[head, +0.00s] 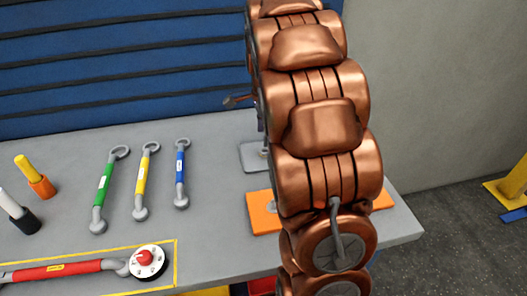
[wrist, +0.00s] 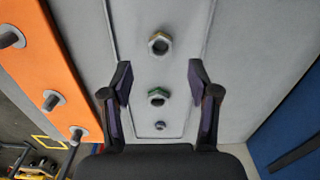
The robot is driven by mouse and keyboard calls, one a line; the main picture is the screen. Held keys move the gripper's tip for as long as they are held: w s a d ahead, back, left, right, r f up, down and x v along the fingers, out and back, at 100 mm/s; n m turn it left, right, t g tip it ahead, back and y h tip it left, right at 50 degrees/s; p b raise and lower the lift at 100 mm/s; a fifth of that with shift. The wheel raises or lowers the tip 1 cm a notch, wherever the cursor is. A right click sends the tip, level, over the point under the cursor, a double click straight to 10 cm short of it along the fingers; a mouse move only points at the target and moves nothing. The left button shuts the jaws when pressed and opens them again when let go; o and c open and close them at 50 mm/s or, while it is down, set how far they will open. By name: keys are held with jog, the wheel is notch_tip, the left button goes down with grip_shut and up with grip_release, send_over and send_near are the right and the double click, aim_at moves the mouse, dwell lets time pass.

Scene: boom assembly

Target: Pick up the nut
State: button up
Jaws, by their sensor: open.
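In the wrist view a hex nut (wrist: 160,43) with a dark hole lies on a grey tray (wrist: 128,18), beyond my fingertips. A second nut (wrist: 158,96), with a greenish edge, lies between my fingers, and a smaller round piece (wrist: 160,125) lies close to the palm. My gripper (wrist: 160,76) is open, one finger on each side of this row. I see no finger touching a nut. In the head view my copper arm hides my gripper and the nuts; part of the grey tray (head: 251,157) shows beside the arm.
An orange plate (head: 262,212) lies on the grey table (head: 218,245); the wrist view shows it with several upright pegs (wrist: 53,101). Green (head: 104,189), yellow (head: 145,180) and blue (head: 181,175) wrenches and a red torque wrench (head: 58,270) lie left. A blue slatted wall (head: 120,55) stands behind.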

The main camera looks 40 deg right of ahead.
jog(key=shift+f+p, duration=0.6)
jog(key=shift+f, duration=2.15)
jog(key=shift+c, duration=0.3)
grip_shut()
